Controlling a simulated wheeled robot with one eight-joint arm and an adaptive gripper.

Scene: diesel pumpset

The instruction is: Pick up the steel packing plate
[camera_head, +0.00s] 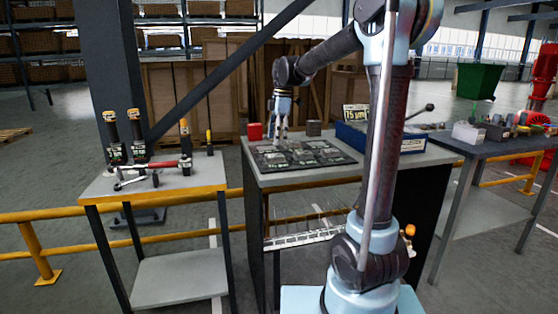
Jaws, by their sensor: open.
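A dark flat board (351,159) lies on the middle table, with several small flat grey plates (318,146) set out on it. I cannot tell at this size which of these is the steel packing plate. My gripper (281,135) points down over the back left part of the board, its fingers apart and nothing visible between them. It hides a little of the board behind it. I cannot tell whether the fingertips touch a plate or hang just above.
A left table (205,183) holds tools. A yellow rail (58,215) runs past the tables.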

